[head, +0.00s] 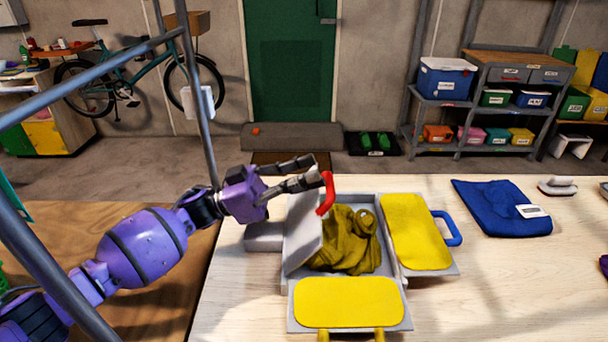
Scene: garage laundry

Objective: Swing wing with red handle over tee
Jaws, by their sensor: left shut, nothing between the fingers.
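A grey folding board (370,199) lies on the pale table with a crumpled olive tee (345,240) on its middle panel. Its left wing (302,240) stands raised at a steep tilt beside the tee and hides part of the tee's left edge. The red handle (326,194) is at the wing's upper right edge. My left gripper (318,172) is at the red handle, shut with nothing between its fingers; I cannot tell whether it touches the handle. My right gripper is not in view.
The right wing with a yellow pad (416,232) and blue handle (448,229) lies flat, as does the front yellow flap (347,302). A folded blue garment (503,207) and an iron (558,186) lie to the right. Free table surrounds the front right.

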